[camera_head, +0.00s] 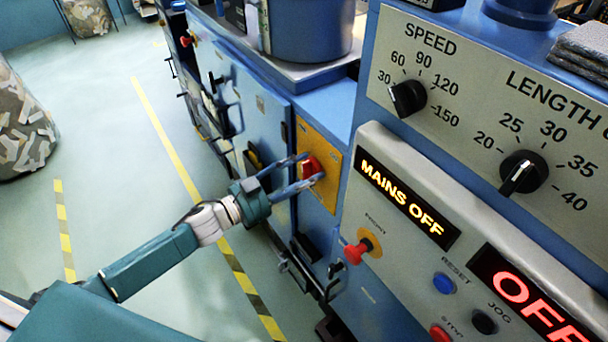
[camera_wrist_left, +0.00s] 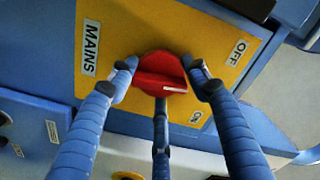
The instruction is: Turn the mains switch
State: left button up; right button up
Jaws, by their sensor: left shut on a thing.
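The mains switch is a red rotary knob (camera_head: 311,167) on a yellow plate (camera_head: 328,147) on the side of the blue machine. In the left wrist view the red knob (camera_wrist_left: 160,72) sits on the yellow plate (camera_wrist_left: 130,28), labelled MAINS, OFF and ON. A white mark on the knob points to the right, between the OFF and ON labels. My left gripper (camera_head: 305,172) is shut on the knob, with its fingers (camera_wrist_left: 160,80) on either side of it. A display (camera_head: 408,200) reads MAINS OFF. My right gripper is not in view.
The control panel (camera_head: 390,255) juts out right of the switch, with a red front button (camera_head: 357,250), a blue reset button (camera_head: 444,283) and a black jog button (camera_head: 484,322). Speed and length dials (camera_head: 523,172) are above. Open floor (camera_head: 110,110) lies left.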

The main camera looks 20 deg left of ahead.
pick_arm(q)
jog(key=m+b, duration=0.1)
jog(key=m, duration=0.1)
jog(key=m+b, duration=0.1)
jog(key=m, duration=0.1)
jog(key=m+b, duration=0.1)
jog(key=m, duration=0.2)
jog(key=shift+d+r, duration=0.2)
jog(key=shift+r, duration=0.05)
jog(key=shift+s+d+f+m+b, duration=0.1)
jog(key=shift+m+b, duration=0.25)
jog(key=shift+m, duration=0.3)
jog(key=shift+s+f+m+b, duration=0.1)
jog(key=shift+m+b, duration=0.25)
jog(key=shift+m, duration=0.3)
jog(key=shift+s+d+f+m, duration=0.1)
jog(key=shift+f+m, duration=0.05)
jog(key=shift+m, duration=0.15)
jog(key=o, duration=1.2)
jog(key=shift+c, duration=0.2)
jog(key=shift+d, duration=0.15)
jog(key=shift+s+a, duration=0.25)
jog(key=shift+a, duration=0.25)
jog(key=v, duration=1.1)
jog(key=shift+d, duration=0.15)
jog(key=shift+s, duration=0.1)
